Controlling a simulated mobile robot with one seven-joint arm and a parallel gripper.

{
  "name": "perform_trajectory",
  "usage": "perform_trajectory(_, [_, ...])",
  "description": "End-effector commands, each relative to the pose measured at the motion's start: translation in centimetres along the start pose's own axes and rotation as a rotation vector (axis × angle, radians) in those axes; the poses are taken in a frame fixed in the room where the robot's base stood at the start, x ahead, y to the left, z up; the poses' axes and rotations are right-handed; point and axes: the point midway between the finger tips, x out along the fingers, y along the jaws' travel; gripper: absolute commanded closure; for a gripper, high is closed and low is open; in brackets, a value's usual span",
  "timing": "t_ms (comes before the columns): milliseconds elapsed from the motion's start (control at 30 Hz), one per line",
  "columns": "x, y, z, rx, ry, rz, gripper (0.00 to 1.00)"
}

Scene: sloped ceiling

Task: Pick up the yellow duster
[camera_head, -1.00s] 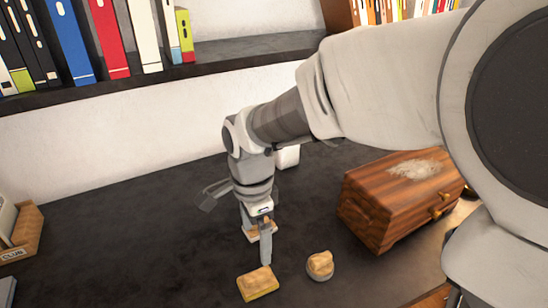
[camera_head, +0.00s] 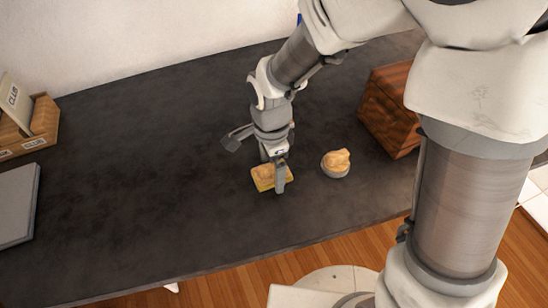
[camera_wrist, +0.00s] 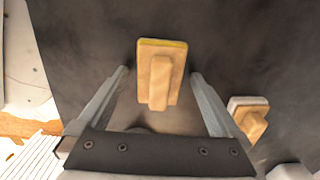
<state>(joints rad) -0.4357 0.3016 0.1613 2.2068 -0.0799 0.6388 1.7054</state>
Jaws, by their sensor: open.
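The yellow duster (camera_head: 264,184) is a small wooden block with a raised grip and a yellow edge, lying on the dark table. My gripper (camera_head: 274,174) is above it, pointing down, and one finger covers part of it. In the wrist view the yellow duster (camera_wrist: 162,70) lies between the two open fingers of my gripper (camera_wrist: 160,76), with space on both sides. I cannot tell the exact height gap. A similar duster with a grey-white edge (camera_head: 335,168) lies to the right; it also shows in the wrist view (camera_wrist: 248,117).
A wooden chest (camera_head: 385,112) stands at the right, partly behind my arm. A wooden holder marked CLUB (camera_head: 38,128) and a flat grey object (camera_head: 16,205) are at the left. The dark table (camera_head: 130,170) is clear between them and my gripper.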

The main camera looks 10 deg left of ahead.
Motion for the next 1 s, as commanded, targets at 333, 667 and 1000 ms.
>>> perform_trajectory(333, [0.07,-0.01,-0.01,-0.001,0.000,0.000,0.22])
perform_trajectory(667, [0.06,-0.01,-0.01,-0.001,0.000,0.000,0.81])
perform_trajectory(1000, [-0.38,-0.05,-0.01,-0.001,0.000,-0.002,0.85])
